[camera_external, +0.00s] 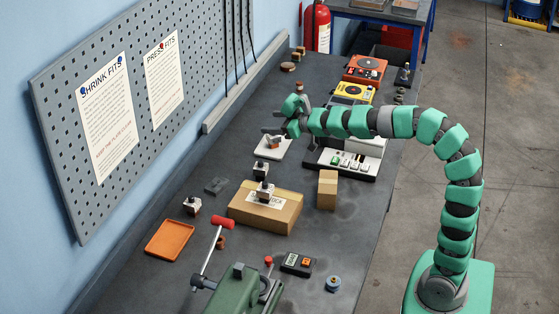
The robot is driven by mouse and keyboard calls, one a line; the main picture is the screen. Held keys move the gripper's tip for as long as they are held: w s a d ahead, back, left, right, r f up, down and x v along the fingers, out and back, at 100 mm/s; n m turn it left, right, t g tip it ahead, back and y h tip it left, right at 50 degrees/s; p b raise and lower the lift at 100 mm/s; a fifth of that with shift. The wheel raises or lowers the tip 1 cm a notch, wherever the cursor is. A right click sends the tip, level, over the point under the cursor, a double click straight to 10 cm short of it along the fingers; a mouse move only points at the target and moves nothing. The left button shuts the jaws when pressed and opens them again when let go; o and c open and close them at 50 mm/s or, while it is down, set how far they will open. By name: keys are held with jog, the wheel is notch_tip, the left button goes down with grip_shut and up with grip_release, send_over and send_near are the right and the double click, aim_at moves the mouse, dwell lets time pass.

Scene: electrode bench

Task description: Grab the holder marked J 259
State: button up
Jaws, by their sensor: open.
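Several small holders with pale block bodies and dark tops stand on the bench. One holder (192,205) is at the left near the orange tray, one (264,190) sits on a cardboard box, and one (260,168) stands just behind that box. Another small piece with an orange-brown part (274,142) lies on a white plate. I cannot read any marking, so I cannot tell which holder is J 259. My gripper (271,122) is open and points left, above the bench near the white plate. I see nothing between its fingers.
A cardboard box (283,216) and a smaller box (328,190) stand mid-bench. An orange tray (169,240) and a green vise (237,292) with a red-handled lever are at the front. A yellow device (354,93) and an orange device (365,69) stand behind the arm.

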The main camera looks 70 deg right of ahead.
aim_at(264, 166)
jog(key=f+y, duration=0.1)
jog(key=f, duration=0.5)
jog(key=w+f+n+y+p, duration=0.1)
jog(key=f, duration=0.5)
jog(key=d+f+y+p, duration=0.1)
jog(key=f, duration=0.5)
jog(key=shift+w+d+f+g+y, duration=0.1)
jog(key=shift+w+g+y, duration=0.15)
jog(key=shift+g+y, duration=0.15)
jog(key=shift+b+x, duration=0.3)
jog(key=shift+x, duration=2.15)
jog(key=c, duration=1.3)
